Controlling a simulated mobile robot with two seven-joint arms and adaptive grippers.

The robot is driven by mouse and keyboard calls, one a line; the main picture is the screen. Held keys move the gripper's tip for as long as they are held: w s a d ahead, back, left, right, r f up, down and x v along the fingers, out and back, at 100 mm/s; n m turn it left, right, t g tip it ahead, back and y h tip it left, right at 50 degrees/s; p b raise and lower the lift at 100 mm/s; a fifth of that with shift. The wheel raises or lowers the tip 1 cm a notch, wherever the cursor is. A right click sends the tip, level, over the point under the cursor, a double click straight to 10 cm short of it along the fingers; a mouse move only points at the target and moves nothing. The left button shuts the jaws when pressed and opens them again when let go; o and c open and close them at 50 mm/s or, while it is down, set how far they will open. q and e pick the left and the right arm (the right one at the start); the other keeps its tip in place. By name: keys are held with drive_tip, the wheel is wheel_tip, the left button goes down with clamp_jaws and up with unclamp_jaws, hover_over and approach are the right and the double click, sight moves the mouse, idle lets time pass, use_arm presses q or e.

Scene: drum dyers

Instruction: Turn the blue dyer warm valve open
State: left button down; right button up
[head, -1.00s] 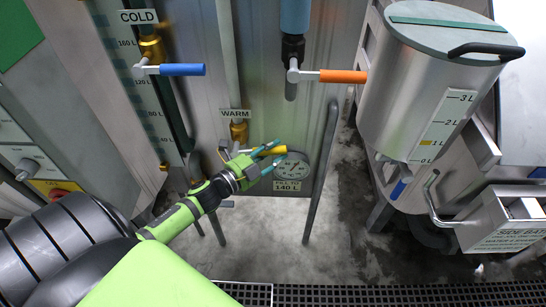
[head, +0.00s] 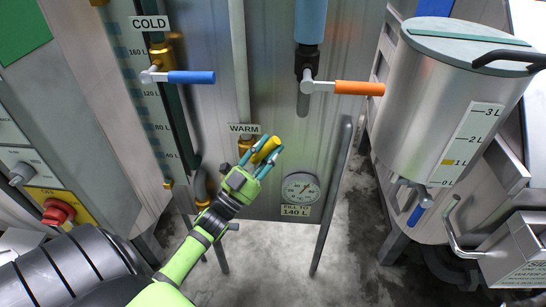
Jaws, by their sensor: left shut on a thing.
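The warm valve is a brass fitting (head: 245,145) under the WARM label (head: 244,128), low on the grey metal panel. Its yellow lever handle (head: 268,146) points up and to the right. My left gripper (head: 262,158) is shut on the yellow handle, with the teal fingers on either side of it. The lever's inner end is partly hidden by the fingers. My right gripper is out of view.
The blue cold valve handle (head: 191,77) is above, and an orange handle (head: 359,88) is at upper right. A round gauge (head: 300,189) is right of my gripper. A vertical pipe (head: 331,190) and a steel drum (head: 430,110) stand further right.

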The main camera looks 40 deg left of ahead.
use_arm(q)
drive_tip(key=shift+s+a+r+n, duration=0.1)
drive_tip(key=shift+a+n, duration=0.05)
drive_tip(key=shift+n, duration=0.25)
drive_tip(key=c, duration=0.8)
unclamp_jaws()
drive_tip(key=v, duration=1.2)
